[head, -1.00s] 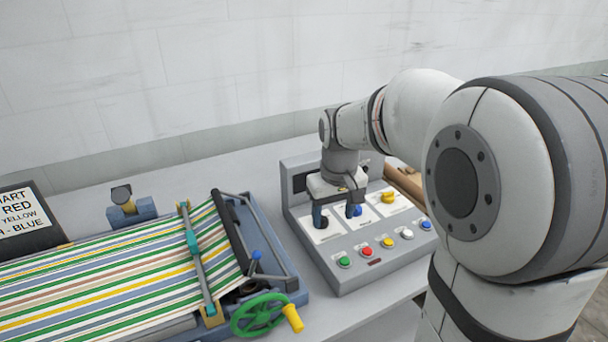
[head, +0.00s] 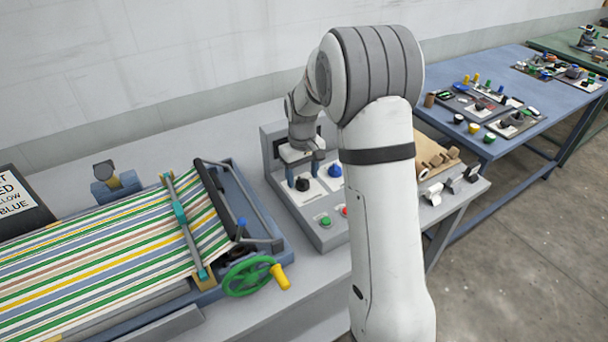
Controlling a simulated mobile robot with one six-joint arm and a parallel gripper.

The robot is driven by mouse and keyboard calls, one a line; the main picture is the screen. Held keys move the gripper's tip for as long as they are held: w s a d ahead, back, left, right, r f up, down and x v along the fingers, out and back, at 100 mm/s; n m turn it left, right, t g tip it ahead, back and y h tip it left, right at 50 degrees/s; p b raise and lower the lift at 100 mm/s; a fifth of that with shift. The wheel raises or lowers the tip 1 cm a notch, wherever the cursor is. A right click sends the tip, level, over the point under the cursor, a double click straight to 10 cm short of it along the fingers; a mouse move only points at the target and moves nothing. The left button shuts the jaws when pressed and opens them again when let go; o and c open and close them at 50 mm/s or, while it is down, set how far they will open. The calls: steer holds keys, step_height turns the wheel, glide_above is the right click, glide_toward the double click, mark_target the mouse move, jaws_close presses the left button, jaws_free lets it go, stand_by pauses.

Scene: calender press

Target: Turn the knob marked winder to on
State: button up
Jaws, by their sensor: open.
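The grey control panel (head: 273,152) stands on the table near the wall. On it a black knob (head: 302,186) sits on a white plate at the left, and a blue knob (head: 335,171) sits on a plate to its right. The plates' lettering is too small to read, so I cannot tell which knob is marked winder. My gripper (head: 304,179) points down over the black knob. It is open, with one finger at each side of the knob as seen here; contact cannot be told. My arm hides the panel's right part.
A green button (head: 325,221) and a red button (head: 345,211) sit on the panel's front. To the left is the press with striped sheet (head: 110,250) and green handwheel (head: 248,277). A blue table (head: 560,90) with parts stands at the right.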

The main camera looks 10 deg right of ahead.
steer(key=shift+f, duration=0.55)
steer(key=shift+d, duration=0.1)
steer(key=c, duration=1)
